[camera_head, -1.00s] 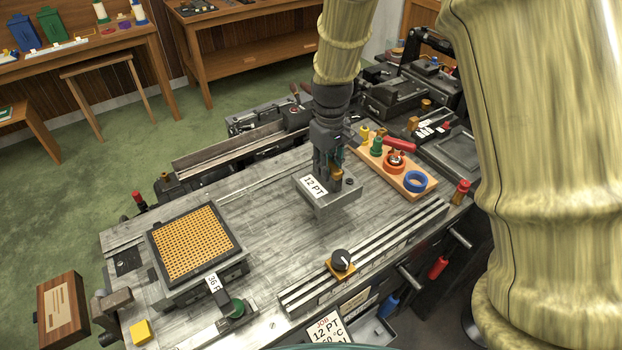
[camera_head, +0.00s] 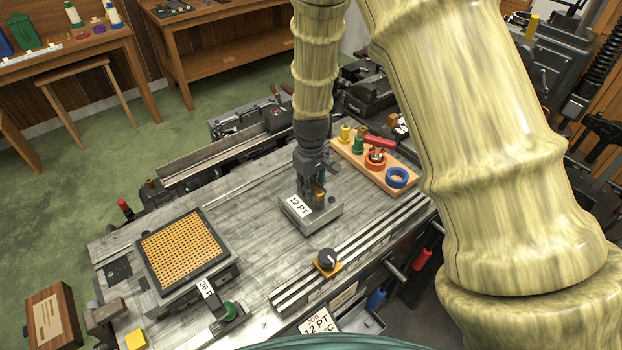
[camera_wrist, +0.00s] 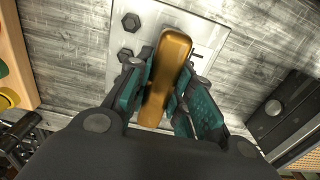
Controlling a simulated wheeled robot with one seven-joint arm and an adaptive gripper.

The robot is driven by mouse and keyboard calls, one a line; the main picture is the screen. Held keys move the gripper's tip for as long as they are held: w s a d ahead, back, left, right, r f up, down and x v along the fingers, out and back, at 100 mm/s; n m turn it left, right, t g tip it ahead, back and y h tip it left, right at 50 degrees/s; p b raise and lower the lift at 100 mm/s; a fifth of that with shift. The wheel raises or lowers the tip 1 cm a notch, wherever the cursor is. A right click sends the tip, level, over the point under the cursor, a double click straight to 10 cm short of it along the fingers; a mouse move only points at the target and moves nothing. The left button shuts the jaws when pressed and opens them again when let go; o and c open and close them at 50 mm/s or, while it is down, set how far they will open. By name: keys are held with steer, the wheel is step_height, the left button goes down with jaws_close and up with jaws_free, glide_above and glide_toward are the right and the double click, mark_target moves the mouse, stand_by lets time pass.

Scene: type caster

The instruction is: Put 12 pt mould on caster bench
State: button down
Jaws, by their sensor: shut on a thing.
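The 12 pt mould (camera_head: 298,217) is a grey metal block with a white "12 PT" label on its side. It is on or just above the grey caster bench (camera_head: 255,240), near its middle; I cannot tell if it touches. My gripper (camera_head: 318,193) points down over the mould and is shut on its brass handle. In the wrist view my gripper (camera_wrist: 160,100) has its teal-padded fingers on both sides of the brass handle (camera_wrist: 168,75), with the mould's plate (camera_wrist: 195,25) and dark bolts beneath. The mould's underside is hidden.
A matrix case with an orange grid (camera_head: 180,248) sits at the bench's left. A black knob (camera_head: 327,260) and a slotted rail (camera_head: 360,252) are in front. Bare bench lies between mould and grid.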

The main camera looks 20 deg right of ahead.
steer(key=shift+f, duration=0.45)
steer(key=shift+f, duration=0.1)
steer(key=c, duration=1.3)
jaws_free()
steer(key=shift+s, duration=0.1)
steer(key=shift+o, duration=0.2)
steer(key=shift+r+b, duration=2.3)
steer(key=shift+r, duration=3.75)
